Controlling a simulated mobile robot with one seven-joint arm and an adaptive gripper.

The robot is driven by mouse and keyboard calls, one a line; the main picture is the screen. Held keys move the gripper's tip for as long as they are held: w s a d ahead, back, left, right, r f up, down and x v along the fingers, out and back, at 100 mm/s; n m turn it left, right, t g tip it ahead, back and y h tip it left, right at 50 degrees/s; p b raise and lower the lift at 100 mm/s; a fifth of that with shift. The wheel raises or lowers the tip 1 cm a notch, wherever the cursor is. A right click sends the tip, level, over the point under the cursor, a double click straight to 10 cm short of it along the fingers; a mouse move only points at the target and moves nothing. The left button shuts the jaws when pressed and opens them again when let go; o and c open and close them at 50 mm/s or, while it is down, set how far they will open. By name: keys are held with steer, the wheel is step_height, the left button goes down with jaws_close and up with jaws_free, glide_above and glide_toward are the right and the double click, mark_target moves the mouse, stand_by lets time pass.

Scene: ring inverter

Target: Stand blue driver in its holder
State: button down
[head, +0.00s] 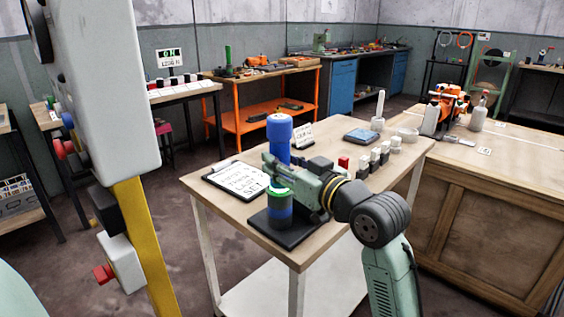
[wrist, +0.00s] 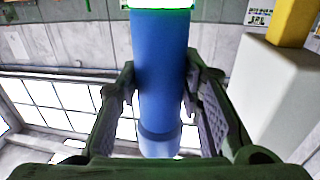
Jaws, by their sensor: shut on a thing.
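The blue driver (head: 279,133) stands upright above the front left part of the table in the head view. My gripper (head: 283,168) is shut around its blue shaft, which also shows between the fingers in the wrist view (wrist: 160,65). Below it is the holder (head: 279,205), a cup with a green rim and a blue band on a dark base plate. The driver is in line over the cup. The green rim shows at the shaft's end in the wrist view. My gripper hides the join in the head view, so I cannot tell how deep the driver sits.
A clipboard (head: 236,180) lies left of the holder. A small sign (head: 302,135), a blue-topped device (head: 361,136) and several small blocks stand farther back. A wooden bench (head: 500,185) adjoins on the right. A yellow post (head: 146,245) stands at the left front.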

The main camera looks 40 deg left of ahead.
steer(key=c, duration=1)
jaws_free()
steer(key=shift+c, duration=0.2)
steer(key=shift+f, duration=0.15)
steer(key=v, duration=1.2)
